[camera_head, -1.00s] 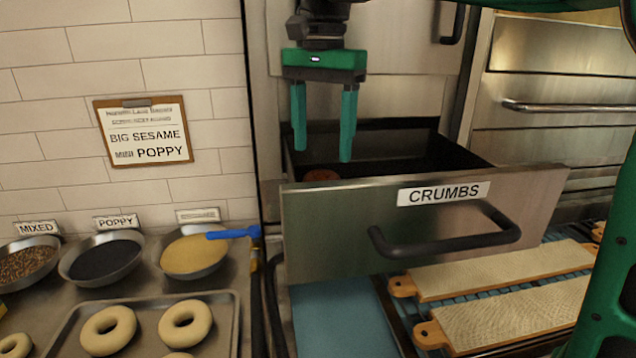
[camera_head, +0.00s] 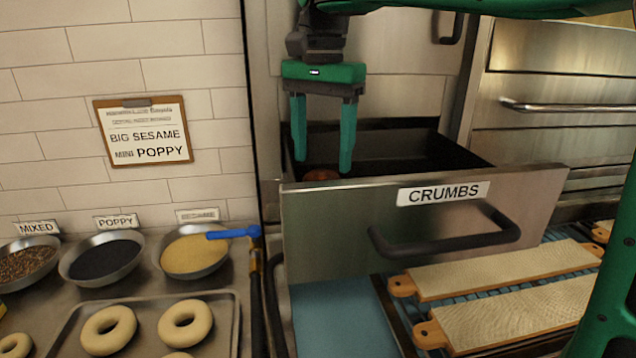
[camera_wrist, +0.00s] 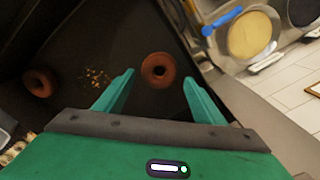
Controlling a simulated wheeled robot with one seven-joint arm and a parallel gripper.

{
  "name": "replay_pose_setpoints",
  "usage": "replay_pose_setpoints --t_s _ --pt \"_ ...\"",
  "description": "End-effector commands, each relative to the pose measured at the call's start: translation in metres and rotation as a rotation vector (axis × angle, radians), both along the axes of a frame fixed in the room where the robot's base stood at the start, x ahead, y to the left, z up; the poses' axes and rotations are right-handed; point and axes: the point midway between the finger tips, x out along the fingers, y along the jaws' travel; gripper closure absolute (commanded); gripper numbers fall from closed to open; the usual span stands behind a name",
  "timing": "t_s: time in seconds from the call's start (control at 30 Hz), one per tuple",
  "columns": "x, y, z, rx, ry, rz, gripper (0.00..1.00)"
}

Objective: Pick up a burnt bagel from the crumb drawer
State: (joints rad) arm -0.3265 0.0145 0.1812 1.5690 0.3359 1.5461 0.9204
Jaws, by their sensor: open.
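The crumb drawer (camera_head: 420,238) is pulled open, its steel front labelled CRUMBS. My gripper (camera_head: 322,172) is open, pointing down into the left part of the drawer. In the head view a reddish-brown bagel (camera_head: 321,175) shows partly behind the drawer front, below the fingertips. In the wrist view this bagel (camera_wrist: 158,70) lies on the dark drawer floor, between and beyond the two green fingers, touching neither as far as I can see. A second brown bagel (camera_wrist: 39,83) lies farther left in the wrist view, near some crumbs (camera_wrist: 95,77). The head view hides it.
The drawer's front wall stands close in front of my fingers. Left of the drawer are seed bowls (camera_head: 103,258), a blue-handled tool (camera_head: 233,233) and a tray (camera_head: 226,318) with pale bagels. Long boards (camera_head: 500,270) lie at the lower right.

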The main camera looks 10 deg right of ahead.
Motion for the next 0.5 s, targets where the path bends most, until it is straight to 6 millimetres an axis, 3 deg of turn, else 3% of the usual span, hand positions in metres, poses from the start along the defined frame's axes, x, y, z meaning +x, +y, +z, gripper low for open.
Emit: replay_pose_setpoints --t_s 0.4,0.5 --pt "0.001 0.001 -0.016 -0.003 0.0 -0.001 0.37" --pt "0.001 0.0 -0.03 -0.004 0.001 0.0 0.37"
